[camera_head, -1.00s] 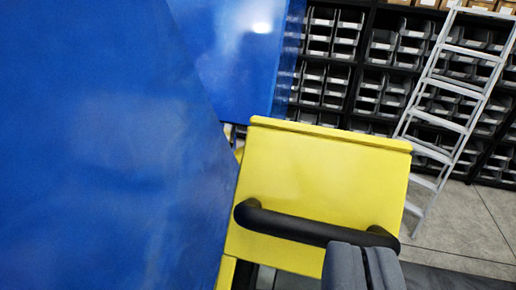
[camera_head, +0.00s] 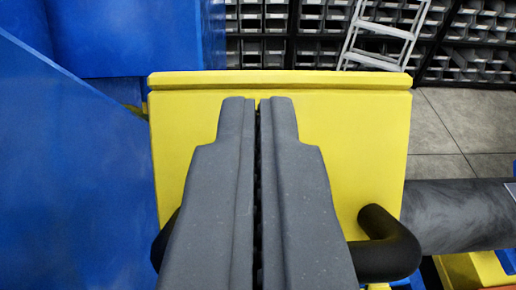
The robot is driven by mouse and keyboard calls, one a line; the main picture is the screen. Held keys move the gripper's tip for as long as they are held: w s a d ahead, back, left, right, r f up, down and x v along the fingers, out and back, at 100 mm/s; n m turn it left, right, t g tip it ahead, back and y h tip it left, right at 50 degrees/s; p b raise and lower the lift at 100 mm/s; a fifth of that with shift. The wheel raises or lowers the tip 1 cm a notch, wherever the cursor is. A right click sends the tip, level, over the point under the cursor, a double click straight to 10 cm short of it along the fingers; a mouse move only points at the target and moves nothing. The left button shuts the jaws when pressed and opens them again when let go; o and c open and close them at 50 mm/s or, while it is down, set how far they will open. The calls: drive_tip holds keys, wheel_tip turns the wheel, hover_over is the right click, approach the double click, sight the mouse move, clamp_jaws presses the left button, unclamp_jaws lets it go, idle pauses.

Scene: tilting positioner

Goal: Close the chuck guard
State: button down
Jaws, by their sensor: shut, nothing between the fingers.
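The yellow chuck guard (camera_head: 360,130) fills the middle of the view, with a raised lip along its far edge. A black bar handle (camera_head: 388,246) is fixed across its near side; its right end shows and its middle is hidden behind my gripper. My gripper (camera_head: 258,105) is shut and empty, its two grey fingers side by side. The fingers lie over the guard and the handle in the picture; I cannot tell whether they touch either.
Large blue machine panels (camera_head: 70,160) stand close on the left. A dark grey cylinder (camera_head: 460,212) extends to the right of the guard, with a yellow part (camera_head: 470,270) below it. Bin shelves (camera_head: 265,35) and a ladder (camera_head: 385,30) stand behind, with open floor at right.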

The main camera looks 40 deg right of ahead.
drive_tip(key=shift+s+a+f+b, duration=0.2)
drive_tip(key=shift+s+f+b, duration=0.2)
drive_tip(key=shift+f, duration=0.1)
drive_tip(key=shift+s+a+f+b, duration=0.15)
drive_tip(key=shift+s+f+b, duration=0.1)
drive_tip(key=shift+f+b, duration=0.2)
drive_tip(key=shift+a+f, duration=0.1)
drive_tip(key=shift+f, duration=0.35)
drive_tip(key=shift+s+a+f+b, duration=0.15)
drive_tip(key=shift+s+f+b, duration=0.1)
drive_tip(key=shift+s+b, duration=0.1)
